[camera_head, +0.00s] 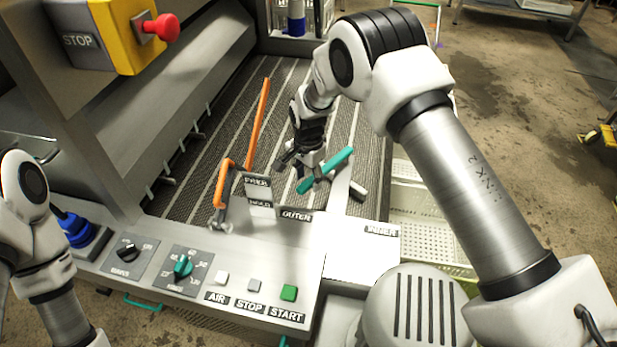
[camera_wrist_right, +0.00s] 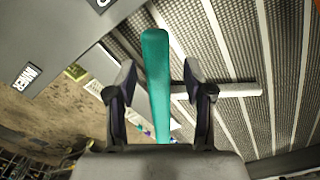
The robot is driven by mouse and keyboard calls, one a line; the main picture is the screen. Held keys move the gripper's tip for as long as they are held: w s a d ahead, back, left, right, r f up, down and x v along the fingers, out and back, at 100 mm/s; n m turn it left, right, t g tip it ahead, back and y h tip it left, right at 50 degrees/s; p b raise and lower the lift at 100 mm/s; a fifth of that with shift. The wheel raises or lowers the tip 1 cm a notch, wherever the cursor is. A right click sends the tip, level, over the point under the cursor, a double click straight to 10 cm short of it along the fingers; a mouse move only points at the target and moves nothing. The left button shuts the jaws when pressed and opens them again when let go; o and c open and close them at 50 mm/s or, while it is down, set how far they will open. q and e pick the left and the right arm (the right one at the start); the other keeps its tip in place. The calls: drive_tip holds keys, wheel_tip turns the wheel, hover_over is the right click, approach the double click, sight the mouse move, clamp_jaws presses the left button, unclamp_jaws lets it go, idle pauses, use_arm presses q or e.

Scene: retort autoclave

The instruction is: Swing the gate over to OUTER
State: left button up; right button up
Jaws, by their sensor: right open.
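A teal handle bar (camera_head: 337,163) sits on a grey metal arm (camera_head: 339,192) above the ribbed conveyor bed, behind the OUTER label (camera_head: 296,215) and left of the INNER label (camera_head: 381,231). My right gripper (camera_head: 303,172) is at the left part of the teal bar. In the right wrist view the teal bar (camera_wrist_right: 157,85) lies between the two open fingers (camera_wrist_right: 160,105), with gaps showing on both sides. Contact is not visible. My left arm shows at the left edge, but its gripper is outside the view.
The front panel (camera_head: 235,255) carries knobs and buttons, including green START (camera_head: 289,292). A yellow STOP box (camera_head: 100,35) is upper left. A perforated tray (camera_head: 425,205) is at right.

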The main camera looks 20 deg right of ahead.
wheel_tip(320, 180, up, 12)
drive_tip(key=shift+f, duration=0.2)
drive_tip(key=shift+w, duration=0.1)
